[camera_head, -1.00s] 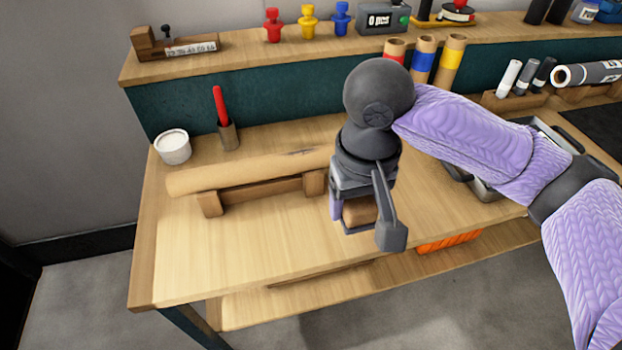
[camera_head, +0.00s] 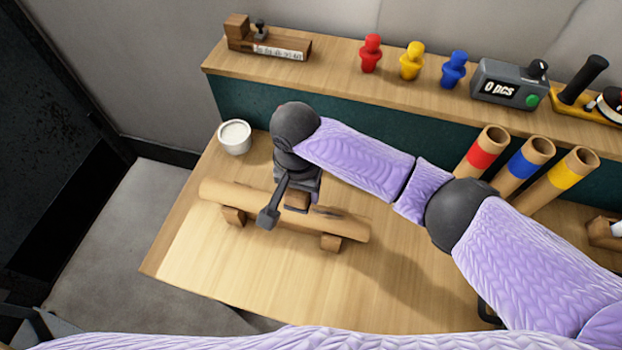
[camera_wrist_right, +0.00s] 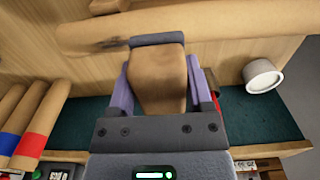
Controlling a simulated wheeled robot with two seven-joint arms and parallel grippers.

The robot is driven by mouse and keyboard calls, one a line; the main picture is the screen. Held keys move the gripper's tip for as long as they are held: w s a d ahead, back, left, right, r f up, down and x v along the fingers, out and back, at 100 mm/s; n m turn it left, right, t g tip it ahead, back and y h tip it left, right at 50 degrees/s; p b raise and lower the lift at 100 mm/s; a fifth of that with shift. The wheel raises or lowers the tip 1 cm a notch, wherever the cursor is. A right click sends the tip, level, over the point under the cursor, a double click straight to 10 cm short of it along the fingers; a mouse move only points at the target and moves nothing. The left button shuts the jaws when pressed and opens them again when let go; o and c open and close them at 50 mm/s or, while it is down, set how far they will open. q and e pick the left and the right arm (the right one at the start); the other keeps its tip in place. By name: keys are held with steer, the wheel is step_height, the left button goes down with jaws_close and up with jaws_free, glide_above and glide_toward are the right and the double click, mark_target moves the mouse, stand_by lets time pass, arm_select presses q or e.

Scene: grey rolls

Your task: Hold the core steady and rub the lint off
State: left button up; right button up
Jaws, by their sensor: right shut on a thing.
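The core, a tan cardboard tube (camera_head: 345,227), lies across a wooden cradle (camera_head: 331,242). A dark smudge of lint (camera_head: 326,211) marks its top, right of the middle. It also crosses the top of the right wrist view (camera_wrist_right: 230,33), with the dark smudge (camera_wrist_right: 103,45) at its lower edge. My right gripper (camera_head: 291,203) is over the core's middle, shut on a brown block (camera_wrist_right: 158,85) with a dark strip along its far edge. The block is just beside or above the core; I cannot tell if they touch. My left gripper is out of view.
A white cup (camera_head: 235,138) stands at the table's back left. Tubes with red, blue and yellow bands (camera_head: 530,162) stand at the right. The raised back shelf (camera_head: 340,72) holds colored pegs and a counter (camera_head: 508,84). The table's front left is clear.

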step_height(320, 180, down, 3)
steer(key=shift+f+b, duration=0.1)
steer(key=shift+b, duration=0.8)
steer(key=d, duration=0.1)
steer(key=d+p, duration=0.1)
steer(key=d+r, duration=0.1)
steer(key=shift+s, duration=0.35)
steer(key=d, duration=0.2)
steer(key=s+d, duration=0.1)
steer(key=d, duration=0.1)
steer(key=s+d, duration=0.1)
steer(key=d, duration=0.2)
steer(key=shift+f, duration=0.2)
steer(key=r+p, duration=0.2)
steer(key=p, duration=0.1)
steer(key=r+p, duration=0.1)
steer(key=shift+s+d+r, duration=0.2)
steer(key=shift+d+r, duration=0.1)
steer(key=shift+d, duration=0.05)
steer(key=shift+r+p, duration=0.2)
steer(key=shift+p, duration=0.45)
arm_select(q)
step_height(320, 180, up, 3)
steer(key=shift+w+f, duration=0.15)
arm_select(e)
steer(key=shift+f, duration=0.15)
